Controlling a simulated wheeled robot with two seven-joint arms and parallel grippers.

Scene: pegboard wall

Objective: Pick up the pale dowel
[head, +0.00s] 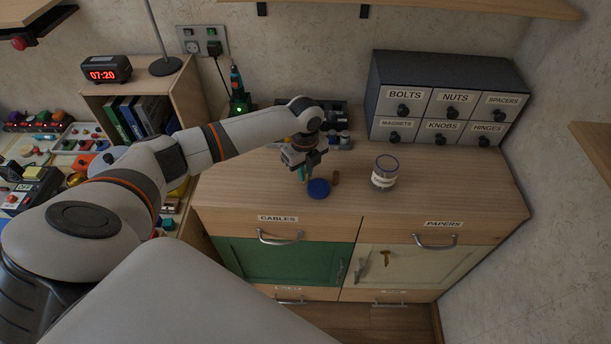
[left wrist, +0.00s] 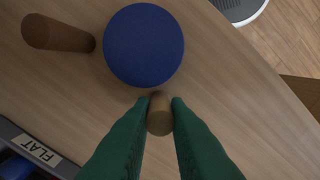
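The pale dowel (left wrist: 160,116) is between the green fingertips of my left gripper (left wrist: 160,104) in the left wrist view. It looks upright, with a finger against each side, and the gripper looks shut on it. In the head view my left gripper (head: 303,174) points down at the wooden cabinet top (head: 450,195); the dowel cannot be made out there. A round blue thing (left wrist: 143,45) is just beyond the dowel; it also shows in the head view (head: 319,188). A darker brown dowel (left wrist: 57,34) stands apart from it. My right gripper is not in view.
A glass jar (head: 385,173) with a label stands right of the gripper. A grey drawer unit (head: 440,72) stands at the back right. Dark trays (head: 335,115) sit behind the gripper. The right front of the cabinet top is clear.

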